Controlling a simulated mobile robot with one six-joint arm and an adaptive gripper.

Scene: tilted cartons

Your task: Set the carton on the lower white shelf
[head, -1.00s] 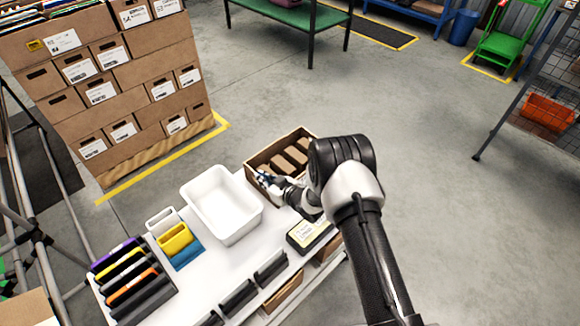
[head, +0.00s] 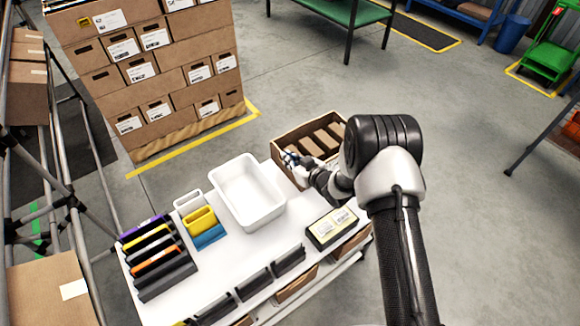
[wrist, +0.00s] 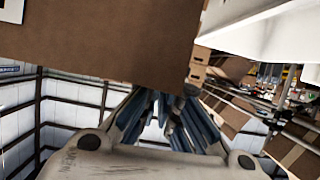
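An open brown carton (head: 288,172) with several brown pieces inside stands at the far end of the white worktop (head: 240,256) in the head view. My gripper (head: 291,160) is at the carton's left side, close to its wall. In the wrist view, the brown carton (wrist: 95,45) fills the upper left, and its edge covers my fingertips (wrist: 163,100). The finger bases are apart, with a gap between them, but whether the tips close on the wall is hidden. The lower white shelf (head: 345,262) shows only as a strip under the worktop, at its right side.
A white tub (head: 250,212) stands mid-worktop. Yellow and blue bins (head: 203,224), dark binders (head: 160,262) and a labelled black box (head: 331,228) are around it. Stacked cartons (head: 150,70) stand behind. A tube rack (head: 85,205) is at the left. Floor (head: 480,235) at right is clear.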

